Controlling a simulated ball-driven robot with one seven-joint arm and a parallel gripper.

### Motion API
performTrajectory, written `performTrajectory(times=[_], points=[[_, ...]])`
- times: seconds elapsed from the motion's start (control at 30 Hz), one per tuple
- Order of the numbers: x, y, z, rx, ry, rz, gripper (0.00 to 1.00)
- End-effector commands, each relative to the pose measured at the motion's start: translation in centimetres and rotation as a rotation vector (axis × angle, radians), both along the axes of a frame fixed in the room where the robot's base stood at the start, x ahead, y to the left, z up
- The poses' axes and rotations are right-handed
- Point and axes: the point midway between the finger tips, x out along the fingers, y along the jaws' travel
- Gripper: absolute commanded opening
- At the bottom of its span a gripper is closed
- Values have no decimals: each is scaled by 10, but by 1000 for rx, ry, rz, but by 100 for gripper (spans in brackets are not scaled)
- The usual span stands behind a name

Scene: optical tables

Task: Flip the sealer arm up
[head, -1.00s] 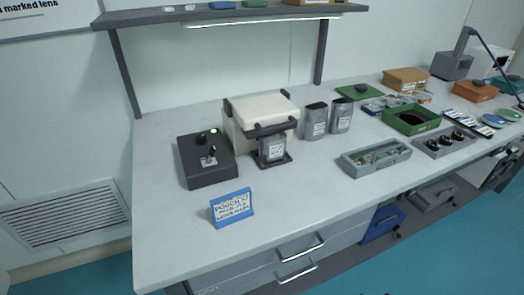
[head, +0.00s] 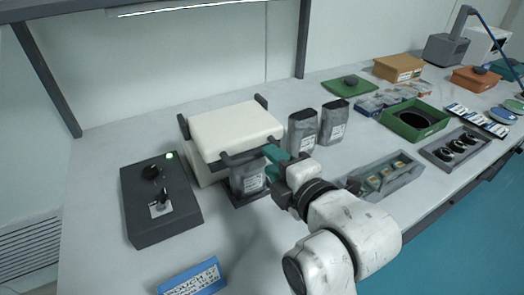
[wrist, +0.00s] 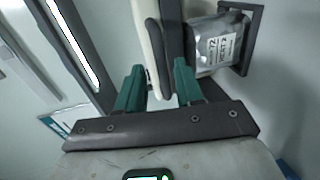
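The sealer is a cream box (head: 232,130) with a dark sealer arm (head: 243,157) lying low along its front. A silver pouch (head: 247,180) stands upright beneath the arm on a dark stand, and it also shows in the wrist view (wrist: 222,45). My gripper (head: 274,162) is at the right end of the sealer arm. In the wrist view its teal fingers (wrist: 157,78) are spread, with the dark arm (wrist: 172,40) and cream edge extending into the gap between them. I cannot tell whether either finger touches the arm.
A dark control box (head: 160,205) with a green light and knobs stands left of the sealer. Two more silver pouches (head: 301,132) (head: 334,122) stand behind my gripper. A grey parts tray (head: 398,178) lies to the right. A blue sign (head: 195,280) is at the front.

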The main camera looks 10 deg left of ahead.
Motion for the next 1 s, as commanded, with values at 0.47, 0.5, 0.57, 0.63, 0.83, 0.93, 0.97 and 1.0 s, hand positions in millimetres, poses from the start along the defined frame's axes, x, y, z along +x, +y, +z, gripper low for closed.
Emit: performTrajectory(times=[0.47,0.5,0.57,0.63,0.83,0.93,0.97,1.0], points=[[42,28,-11,2,2,-1,36],[43,29,-11,2,2,-1,36],[43,29,-11,2,2,-1,36],[43,29,-11,2,2,-2,36],[43,29,-11,2,2,-2,26],[43,28,-11,2,2,-2,16],[43,28,-11,2,2,-2,13],[43,28,-11,2,2,-2,10]])
